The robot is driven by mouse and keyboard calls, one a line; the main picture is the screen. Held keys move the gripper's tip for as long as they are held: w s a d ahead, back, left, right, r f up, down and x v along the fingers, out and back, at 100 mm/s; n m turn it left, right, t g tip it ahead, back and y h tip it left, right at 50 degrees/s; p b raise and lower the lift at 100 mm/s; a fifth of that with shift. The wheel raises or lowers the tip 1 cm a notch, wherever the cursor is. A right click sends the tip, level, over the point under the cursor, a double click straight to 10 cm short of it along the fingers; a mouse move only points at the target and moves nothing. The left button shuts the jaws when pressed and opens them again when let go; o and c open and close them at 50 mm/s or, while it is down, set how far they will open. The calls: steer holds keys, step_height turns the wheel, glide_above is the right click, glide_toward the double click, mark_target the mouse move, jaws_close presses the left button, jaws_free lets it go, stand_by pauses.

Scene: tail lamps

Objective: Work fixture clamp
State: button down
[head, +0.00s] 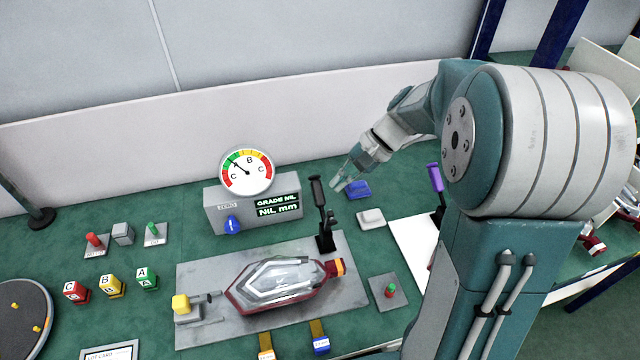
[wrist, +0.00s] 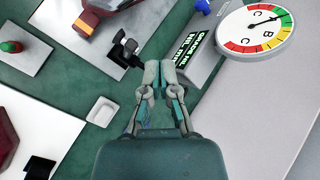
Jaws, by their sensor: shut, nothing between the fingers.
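The fixture plate (head: 200,258) lies on the green table with a red-rimmed clear tail lamp (head: 280,283) on it. A toggle clamp with a black handle (head: 318,200) stands roughly upright at the plate's back right corner. The black clamp also shows in the wrist view (wrist: 125,50), just left of my fingertips. A yellow-topped piece (head: 181,303) sits at the plate's left end. My gripper (head: 338,184) is shut and empty, right of the clamp handle and apart from it in the head view. Its fingers also show closed together in the wrist view (wrist: 159,66).
A gauge (head: 246,172) tops a grey box (head: 222,212) reading "GRADE NIL" and "NIL mm", behind the plate. A blue block (head: 357,189) and a pale block (head: 371,218) lie near my gripper. A purple-handled lever (head: 435,178) stands right. Lettered cubes (head: 111,286) lie left.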

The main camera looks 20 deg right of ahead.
mark_target(322, 188)
steer(key=w+d+f+m+t+y, duration=0.3)
steer(key=w+d+f+m+y, duration=0.3)
steer(key=w+d+f, duration=0.4)
steer(key=x, duration=0.4)
steer(key=s+x, duration=0.1)
steer(key=x, duration=0.6)
steer(key=shift+s+a+f, duration=0.1)
steer(key=shift+a+f, duration=0.2)
steer(key=shift+f, duration=0.1)
steer(key=shift+s+r+n, duration=0.1)
steer(key=shift+r+n, duration=0.35)
steer(key=shift+n, duration=0.05)
steer(key=s+r+n+t+y, duration=0.1)
steer(key=s+r+n+t, duration=0.1)
steer(key=s+r+n, duration=0.3)
steer(key=shift+s+n+t+y, duration=0.35)
steer(key=shift+n+t+y, duration=0.05)
steer(key=shift+n, duration=0.3)
steer(key=shift+s+r, duration=0.1)
